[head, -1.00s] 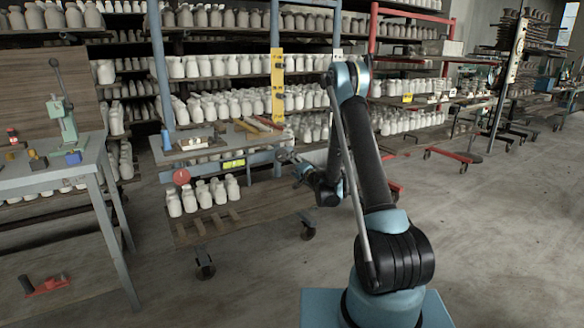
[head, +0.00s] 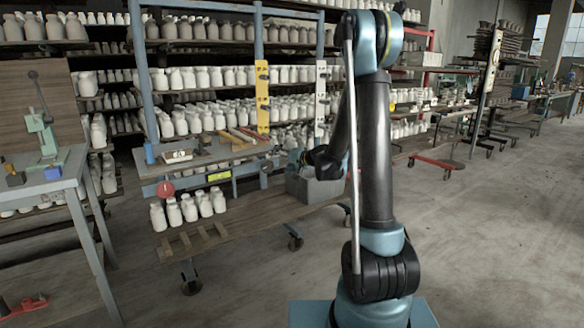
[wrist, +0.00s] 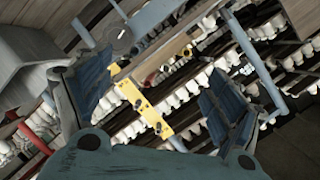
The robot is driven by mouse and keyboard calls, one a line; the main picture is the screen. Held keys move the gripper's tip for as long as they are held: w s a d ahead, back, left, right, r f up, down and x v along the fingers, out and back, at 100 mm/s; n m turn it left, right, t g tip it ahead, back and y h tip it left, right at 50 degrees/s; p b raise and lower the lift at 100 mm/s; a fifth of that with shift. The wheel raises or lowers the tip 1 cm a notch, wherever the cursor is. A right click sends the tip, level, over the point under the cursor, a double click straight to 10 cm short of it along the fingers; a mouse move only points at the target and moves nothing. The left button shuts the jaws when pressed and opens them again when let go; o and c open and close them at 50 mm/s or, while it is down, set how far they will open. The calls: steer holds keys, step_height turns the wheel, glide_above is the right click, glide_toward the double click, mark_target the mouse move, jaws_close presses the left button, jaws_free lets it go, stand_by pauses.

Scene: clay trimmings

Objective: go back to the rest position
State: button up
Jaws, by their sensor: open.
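My gripper (wrist: 158,92) shows in the wrist view with its two blue-grey ribbed fingers spread wide apart. Nothing is held between them; the shelves of white bottles show far behind the gap. In the head view my arm stands almost upright at the elbow and folds down on the far side. Its far end is near the trolley's right side, small and partly hidden by my forearm, so the fingers are hard to make out there.
A blue-framed trolley (head: 233,148) carries a worktop with tools, and white bottles (head: 188,210) below. A grey bin (head: 313,188) sits on its lower deck. A grey workbench (head: 60,172) stands at left. The concrete floor (head: 490,250) at right is clear.

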steer(key=s+d+r+n+g+h, duration=0.15)
steer(key=s+d, duration=0.25)
steer(key=s, duration=0.6)
steer(key=s+d+n+g+h, duration=0.1)
steer(key=s+d+g+h, duration=0.2)
steer(key=s, duration=0.6)
steer(key=s+d+f+g+h, duration=0.1)
steer(key=s+d+f+h, duration=0.1)
steer(key=s+d, duration=0.3)
steer(key=s+d+f+g+h, duration=0.1)
steer(key=s+d+f, duration=0.3)
steer(key=s, duration=0.9)
steer(key=s+d+f+g+h, duration=0.2)
steer(key=s+d+f, duration=0.1)
steer(key=s+d, duration=0.4)
steer(key=s, duration=0.3)
steer(key=shift+d+h, duration=0.35)
steer(key=shift+w, duration=0.1)
steer(key=shift+w+f, duration=0.2)
steer(key=shift+w, duration=0.25)
